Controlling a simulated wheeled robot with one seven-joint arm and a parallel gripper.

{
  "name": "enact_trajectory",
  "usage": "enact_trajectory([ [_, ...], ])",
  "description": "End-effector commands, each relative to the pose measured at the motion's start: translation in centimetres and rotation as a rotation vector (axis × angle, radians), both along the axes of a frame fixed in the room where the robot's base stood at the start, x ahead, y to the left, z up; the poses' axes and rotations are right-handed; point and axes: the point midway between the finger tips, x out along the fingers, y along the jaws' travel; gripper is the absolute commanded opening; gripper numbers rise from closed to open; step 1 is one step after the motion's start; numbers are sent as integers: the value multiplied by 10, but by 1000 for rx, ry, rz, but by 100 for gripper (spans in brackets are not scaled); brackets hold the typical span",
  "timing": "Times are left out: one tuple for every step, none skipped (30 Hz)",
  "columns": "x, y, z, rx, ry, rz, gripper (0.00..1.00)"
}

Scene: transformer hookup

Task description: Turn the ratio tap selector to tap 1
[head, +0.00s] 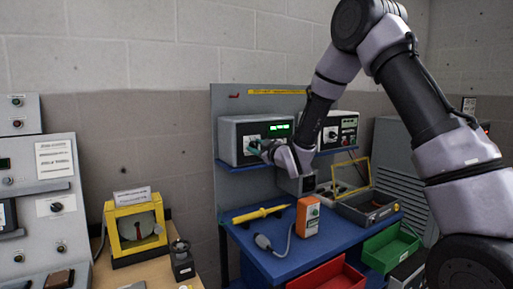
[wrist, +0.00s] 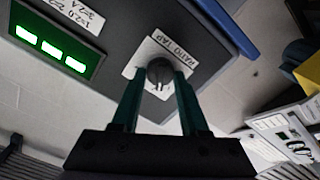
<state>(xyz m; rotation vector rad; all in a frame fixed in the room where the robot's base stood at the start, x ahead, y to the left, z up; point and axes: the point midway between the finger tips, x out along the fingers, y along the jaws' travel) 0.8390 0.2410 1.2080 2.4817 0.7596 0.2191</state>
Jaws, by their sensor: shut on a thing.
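The ratio tap selector (wrist: 160,75) is a round dark grey knob on a white plate lettered "RATIO TAP" in the wrist view. It sits on the front of a grey meter box (head: 228,141) with a lit green display (wrist: 50,45). The box stands on the blue shelf in the head view. My gripper (wrist: 160,84) has its two green fingers on either side of the knob and is shut on it. I cannot read which tap the knob points to.
A second meter box (head: 345,130) stands to the right on the shelf. Below, the blue bench holds a yellow probe (head: 262,214), an orange handheld device (head: 307,217) and an open grey case (head: 368,207). Red and green bins (head: 390,248) hang at the front.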

Motion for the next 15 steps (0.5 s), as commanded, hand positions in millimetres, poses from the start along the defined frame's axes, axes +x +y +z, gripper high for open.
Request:
enact_trajectory([
  [-1,1,0,-32,-22,1,0],
  [-1,1,0,-52,-36,1,0],
  [-1,1,0,-80,-55,1,0],
  [-1,1,0,-100,-68,1,0],
  [-1,1,0,-121,-81,1,0],
  [-1,1,0,-147,-100,1,0],
  [-1,1,0,-167,-113,1,0],
  [-1,1,-1,-185,-126,1,0],
  [-1,1,-1,-210,-142,1,0],
  [-1,1,-1,-229,-155,1,0],
  [-1,1,-1,-246,-166,1,0],
  [-1,1,-1,-267,-181,1,0],
  [-1,1,-1,-283,-192,1,0],
  [-1,2,-1,-297,-201,1,0],
  [-1,2,-1,-316,-213,1,0],
])
